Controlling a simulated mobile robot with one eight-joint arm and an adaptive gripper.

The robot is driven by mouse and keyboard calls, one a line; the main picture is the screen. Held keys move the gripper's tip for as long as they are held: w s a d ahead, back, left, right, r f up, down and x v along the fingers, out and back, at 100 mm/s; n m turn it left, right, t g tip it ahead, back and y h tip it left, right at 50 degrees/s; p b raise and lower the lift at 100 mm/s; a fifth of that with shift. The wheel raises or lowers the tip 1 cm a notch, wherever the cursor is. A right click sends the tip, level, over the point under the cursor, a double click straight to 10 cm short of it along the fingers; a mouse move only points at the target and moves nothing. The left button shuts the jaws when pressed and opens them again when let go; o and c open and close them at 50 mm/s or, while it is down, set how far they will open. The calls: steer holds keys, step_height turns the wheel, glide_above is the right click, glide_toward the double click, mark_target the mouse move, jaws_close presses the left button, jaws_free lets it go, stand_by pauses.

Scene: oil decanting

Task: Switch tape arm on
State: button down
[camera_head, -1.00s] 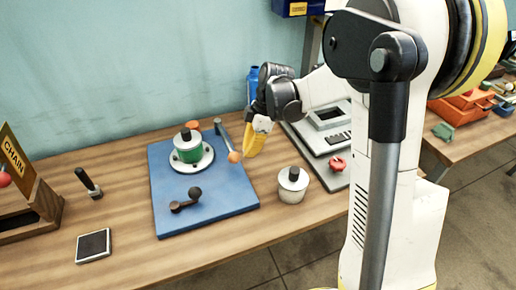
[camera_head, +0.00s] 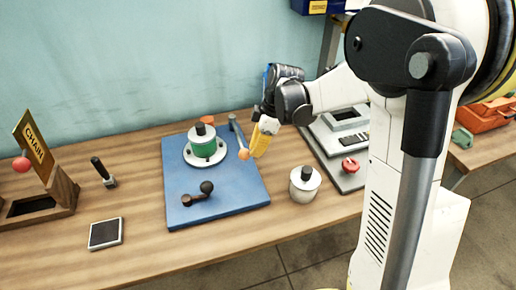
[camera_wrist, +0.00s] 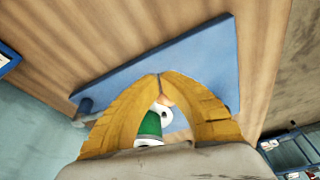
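A grey lever with an orange ball end (camera_head: 244,153), which looks like the tape arm, is at the right back of the blue board (camera_head: 240,190). Beside it stands a green reel with a white base (camera_head: 206,147). My gripper (camera_head: 259,152) has yellow fingers, just right of the ball in the head view; contact cannot be told. In the wrist view my gripper's fingertips (camera_wrist: 159,76) meet. The green reel (camera_wrist: 150,126) and a small orange patch, probably the ball (camera_wrist: 166,101), show through the gap between the fingers.
A dark crank (camera_head: 197,195) lies on the board's front. A white pot (camera_head: 304,184) stands right of the board. A grey keyboard device with a red knob (camera_head: 350,165) is behind it.

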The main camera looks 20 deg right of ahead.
steer(key=a+m, duration=0.1)
steer(key=a, duration=0.1)
steer(key=a+m, duration=0.1)
steer(key=a, duration=0.2)
steer(key=a+m+t, duration=0.1)
steer(key=a+m, duration=0.1)
steer(key=a, duration=0.1)
steer(key=shift+w+a+h+p, duration=0.25)
steer(key=shift+w+h+p, duration=0.05)
steer(key=shift+w+p, duration=0.05)
steer(key=shift+w+a, duration=0.25)
steer(key=shift+a, duration=0.4)
